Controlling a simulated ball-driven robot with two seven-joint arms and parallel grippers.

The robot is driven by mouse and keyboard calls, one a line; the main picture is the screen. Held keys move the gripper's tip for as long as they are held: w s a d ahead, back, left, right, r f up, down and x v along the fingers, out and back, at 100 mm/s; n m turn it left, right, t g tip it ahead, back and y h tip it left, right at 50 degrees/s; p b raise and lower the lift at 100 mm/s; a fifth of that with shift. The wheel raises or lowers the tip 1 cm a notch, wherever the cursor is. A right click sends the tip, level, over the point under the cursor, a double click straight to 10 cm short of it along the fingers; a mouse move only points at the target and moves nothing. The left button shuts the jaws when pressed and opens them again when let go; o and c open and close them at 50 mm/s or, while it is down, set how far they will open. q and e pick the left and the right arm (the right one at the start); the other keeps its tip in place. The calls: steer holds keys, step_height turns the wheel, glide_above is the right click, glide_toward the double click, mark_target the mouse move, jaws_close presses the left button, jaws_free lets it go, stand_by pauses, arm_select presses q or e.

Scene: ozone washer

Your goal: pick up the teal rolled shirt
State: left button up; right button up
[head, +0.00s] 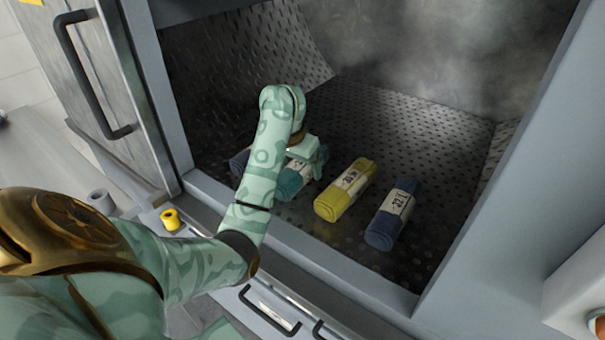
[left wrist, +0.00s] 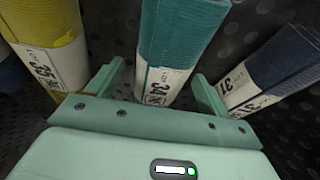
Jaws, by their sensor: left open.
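The teal rolled shirt (head: 288,184) lies on the textured metal floor of the washer chamber, partly hidden by my left arm and gripper. In the left wrist view the teal roll (left wrist: 182,35) has a white label marked 34. My left gripper (head: 311,157) is above the roll's far part. In the left wrist view its two fingers (left wrist: 160,85) are apart, one on each side of the labelled part of the roll. I cannot tell whether they touch it. My right gripper is not in view.
A yellow roll (head: 345,190) and a blue roll (head: 392,214) lie to the right of the teal one. A dark navy roll (head: 239,162) lies to its left, mostly behind my arm. The chamber's front sill (head: 360,291) is raised. A yellow spool (head: 171,219) stands outside.

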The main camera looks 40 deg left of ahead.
arm_select(q)
steer(key=shift+x, duration=1.05)
steer(key=shift+r, duration=0.1)
steer(key=c, duration=1.2)
